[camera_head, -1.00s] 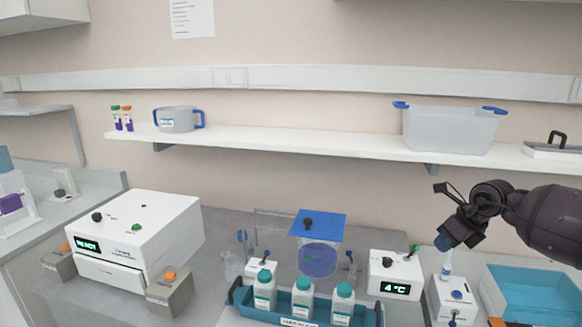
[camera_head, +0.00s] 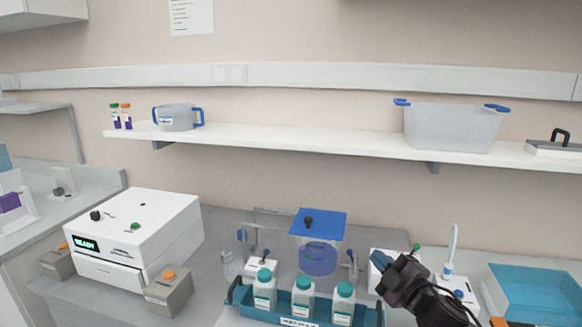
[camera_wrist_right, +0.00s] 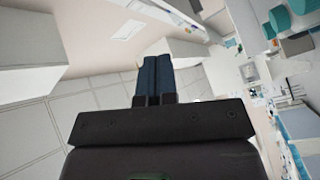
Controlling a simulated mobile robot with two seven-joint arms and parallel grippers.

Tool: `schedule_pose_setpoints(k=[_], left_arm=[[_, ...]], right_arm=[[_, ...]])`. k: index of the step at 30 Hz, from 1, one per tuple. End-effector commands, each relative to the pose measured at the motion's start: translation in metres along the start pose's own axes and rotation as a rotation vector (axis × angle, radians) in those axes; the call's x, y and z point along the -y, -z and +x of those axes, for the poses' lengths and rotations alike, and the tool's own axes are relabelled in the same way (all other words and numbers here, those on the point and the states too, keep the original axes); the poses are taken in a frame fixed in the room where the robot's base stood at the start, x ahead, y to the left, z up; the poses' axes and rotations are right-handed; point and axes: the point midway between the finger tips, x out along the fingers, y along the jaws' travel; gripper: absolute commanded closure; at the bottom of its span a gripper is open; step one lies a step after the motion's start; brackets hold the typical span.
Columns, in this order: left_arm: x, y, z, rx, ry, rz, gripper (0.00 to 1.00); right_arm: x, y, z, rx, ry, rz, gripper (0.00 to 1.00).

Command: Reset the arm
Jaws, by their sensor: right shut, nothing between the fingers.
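My right gripper (camera_head: 385,263) is dark with blue fingertips. In the head view it is low at the right of centre, in front of the white box with a green knob (camera_head: 416,247), and covers most of that box. In the right wrist view its two blue fingers (camera_wrist_right: 154,78) lie side by side, shut with nothing between them. That view is tilted and shows ceiling, wall panels and part of the bench. My left gripper is in neither view.
A blue rack (camera_head: 240,297) with several teal-capped bottles stands left of my right gripper. A clear chamber with a blue lid (camera_head: 330,222) is behind it. A blue tray (camera_head: 540,290) is at the right. A white machine (camera_head: 150,225) stands left. A shelf (camera_head: 300,141) runs above.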

Motion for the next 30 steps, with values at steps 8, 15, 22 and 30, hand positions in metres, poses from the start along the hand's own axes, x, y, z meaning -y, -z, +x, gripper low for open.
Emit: schedule_pose_setpoints(k=[8, 15, 22, 30], left_arm=[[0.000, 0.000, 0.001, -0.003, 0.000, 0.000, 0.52], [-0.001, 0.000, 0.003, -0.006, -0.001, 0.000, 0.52], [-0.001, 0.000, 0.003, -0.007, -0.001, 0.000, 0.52], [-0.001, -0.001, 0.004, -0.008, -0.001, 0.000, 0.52]], right_arm=[[0.079, -0.043, -0.083, 0.293, 0.006, 0.478, 1.00], [0.141, -0.065, -0.168, 0.499, -0.019, 0.773, 1.00], [0.194, -0.076, -0.259, 0.689, -0.066, 0.926, 1.00], [0.238, -0.072, -0.329, 0.836, -0.058, 0.994, 1.00]])
